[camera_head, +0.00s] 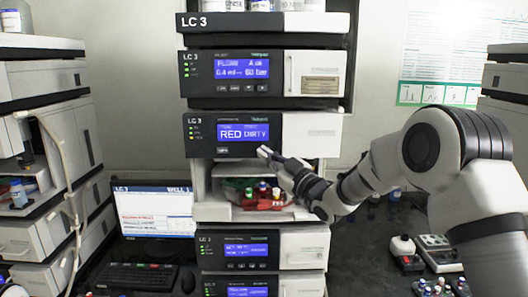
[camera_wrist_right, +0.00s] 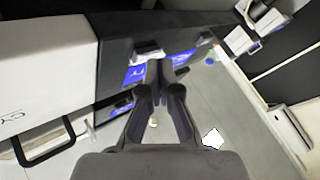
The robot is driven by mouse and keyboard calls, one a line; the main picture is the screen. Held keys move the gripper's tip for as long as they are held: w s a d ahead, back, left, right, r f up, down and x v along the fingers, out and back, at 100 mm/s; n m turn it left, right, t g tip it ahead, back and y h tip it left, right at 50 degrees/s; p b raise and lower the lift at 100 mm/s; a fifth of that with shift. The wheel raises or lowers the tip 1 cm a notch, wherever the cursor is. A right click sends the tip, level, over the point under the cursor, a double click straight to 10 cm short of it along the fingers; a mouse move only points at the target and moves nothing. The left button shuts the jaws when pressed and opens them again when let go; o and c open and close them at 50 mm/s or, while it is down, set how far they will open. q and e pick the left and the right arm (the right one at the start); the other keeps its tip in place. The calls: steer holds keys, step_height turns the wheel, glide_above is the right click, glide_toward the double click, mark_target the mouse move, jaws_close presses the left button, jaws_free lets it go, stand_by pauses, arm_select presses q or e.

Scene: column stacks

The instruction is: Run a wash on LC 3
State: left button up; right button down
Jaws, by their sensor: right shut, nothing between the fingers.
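The LC 3 stack stands in the middle of the head view, with its name on the top tray (camera_head: 228,22). Its pump module (camera_head: 230,72) has a blue display showing flow and 60 bar. The module below (camera_head: 305,133) has a display (camera_head: 243,134) starting with "RED"; the second word is hard to read. My right gripper (camera_head: 265,152) is shut and empty at that module's lower front edge, right of a small button (camera_head: 222,151). Whether it touches the panel I cannot tell. In the right wrist view the closed fingers (camera_wrist_right: 162,68) point at a dark panel with blue displays. My left gripper is not in view.
An open bay (camera_head: 225,196) below holds several vials with coloured caps. A monitor (camera_head: 154,211) labelled LC 3 and a keyboard (camera_head: 138,276) stand at left. Another stack (camera_head: 45,120) with hanging tubing is at far left. Small items (camera_head: 404,248) lie on the right bench.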

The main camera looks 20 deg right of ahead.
steer(key=shift+w+d, duration=0.1)
steer(key=shift+w, duration=0.25)
stand_by(0.6)
steer(key=shift+s, duration=0.1)
steer(key=shift+s+f+b, duration=0.1)
steer(key=shift+s+b, duration=0.3)
steer(key=shift+b, duration=0.1)
steer(key=shift+s+a, duration=0.25)
steer(key=shift+s, duration=0.05)
steer(key=s+b, duration=0.1)
steer(key=s, duration=0.1)
steer(key=s+a+b, duration=0.1)
steer(key=s+b, duration=0.1)
steer(key=shift+s+a, duration=0.2)
steer(key=shift+s, duration=0.2)
